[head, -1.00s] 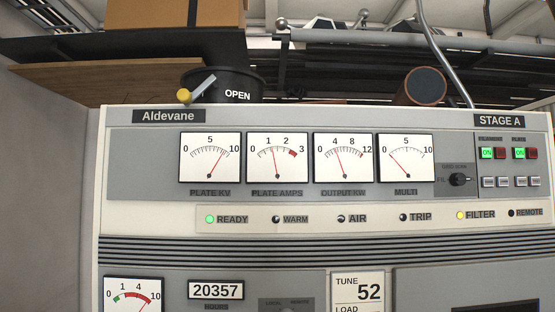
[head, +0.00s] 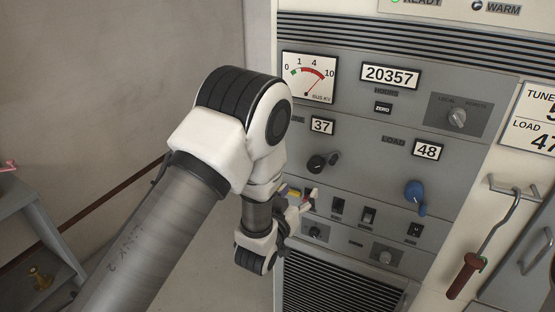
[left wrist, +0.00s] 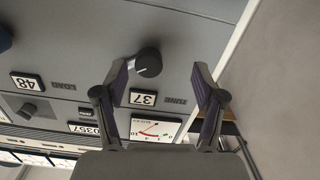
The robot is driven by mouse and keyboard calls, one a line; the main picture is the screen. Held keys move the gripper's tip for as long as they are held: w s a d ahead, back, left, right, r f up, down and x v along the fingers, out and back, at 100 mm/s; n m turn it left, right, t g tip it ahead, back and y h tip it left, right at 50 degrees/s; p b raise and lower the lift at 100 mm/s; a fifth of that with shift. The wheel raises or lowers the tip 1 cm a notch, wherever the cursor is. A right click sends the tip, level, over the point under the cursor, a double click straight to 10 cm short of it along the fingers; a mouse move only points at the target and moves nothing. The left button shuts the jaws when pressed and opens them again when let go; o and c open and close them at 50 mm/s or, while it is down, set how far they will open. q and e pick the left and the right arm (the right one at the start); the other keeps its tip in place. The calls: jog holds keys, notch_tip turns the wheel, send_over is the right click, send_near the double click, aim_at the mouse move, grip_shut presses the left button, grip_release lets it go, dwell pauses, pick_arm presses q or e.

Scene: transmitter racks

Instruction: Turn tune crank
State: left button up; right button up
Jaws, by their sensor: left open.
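The tune crank (head: 317,163) is a small black crank with a knob on the grey panel, below the tune counter (head: 322,125) reading 37. In the left wrist view, which is upside down, the black crank (left wrist: 148,62) lies ahead of the fingers, closer to the left-hand finger in the picture. My left gripper (head: 303,196) is just below the crank in the head view. In the wrist view the gripper (left wrist: 159,72) is open with nothing held. Whether a finger touches the crank I cannot tell. My right gripper is not in view.
A blue load crank (head: 415,195) sits right of the tune crank, under a counter (head: 428,150) reading 48. Small switches (head: 369,215) line the panel below. A red-handled lever (head: 466,274) hangs at the right. A grey shelf (head: 30,225) stands at the left.

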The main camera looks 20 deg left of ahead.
aim_at(314, 168)
pick_arm(q)
jog(key=shift+t, duration=0.3)
jog(key=w+r+p, duration=0.1)
jog(key=w, duration=0.1)
jog(key=w+r+p, duration=0.1)
jog(key=w, duration=0.2)
jog(key=w+d+r+p, duration=0.1)
jog(key=w, duration=0.1)
jog(key=shift+w+r, duration=0.25)
jog(key=shift+w, duration=0.45)
jog(key=shift+d, duration=0.15)
jog(key=shift+f, duration=0.1)
jog(key=c, duration=1.1)
